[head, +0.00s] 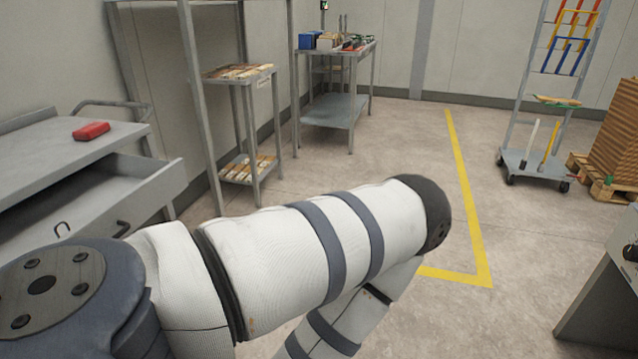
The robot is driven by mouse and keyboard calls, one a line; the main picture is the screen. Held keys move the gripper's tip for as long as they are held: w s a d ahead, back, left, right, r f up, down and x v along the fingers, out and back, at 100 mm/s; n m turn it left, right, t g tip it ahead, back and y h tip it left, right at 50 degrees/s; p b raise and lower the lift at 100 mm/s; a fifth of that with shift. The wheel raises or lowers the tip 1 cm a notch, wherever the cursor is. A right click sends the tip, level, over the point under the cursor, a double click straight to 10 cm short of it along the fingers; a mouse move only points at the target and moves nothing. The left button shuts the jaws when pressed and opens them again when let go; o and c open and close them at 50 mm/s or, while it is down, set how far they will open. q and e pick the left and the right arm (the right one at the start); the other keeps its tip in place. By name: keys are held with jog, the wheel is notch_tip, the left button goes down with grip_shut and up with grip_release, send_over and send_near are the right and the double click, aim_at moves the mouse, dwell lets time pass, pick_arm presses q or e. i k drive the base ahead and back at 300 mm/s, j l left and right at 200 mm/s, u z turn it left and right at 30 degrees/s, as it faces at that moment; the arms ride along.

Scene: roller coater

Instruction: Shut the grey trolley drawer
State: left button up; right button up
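The grey trolley (45,145) stands at the left edge of the head view. Its drawer (158,192) is pulled out toward the right, and part of its inside shows below the top. A dark handle (122,229) sits near the drawer's front. One of my arms, white with grey bands, crosses the lower left and middle and hides the lower part of the trolley. Neither of my grippers is in view.
A red object (91,130) lies on the trolley top. Grey shelving (238,74) and a workbench (336,112) stand behind. A tool rack (541,165) and stacked brown material (612,135) are at right. Floor with yellow lines (464,190) is clear between.

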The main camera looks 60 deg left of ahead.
aim_at(112, 197)
jog(key=u, duration=3.2)
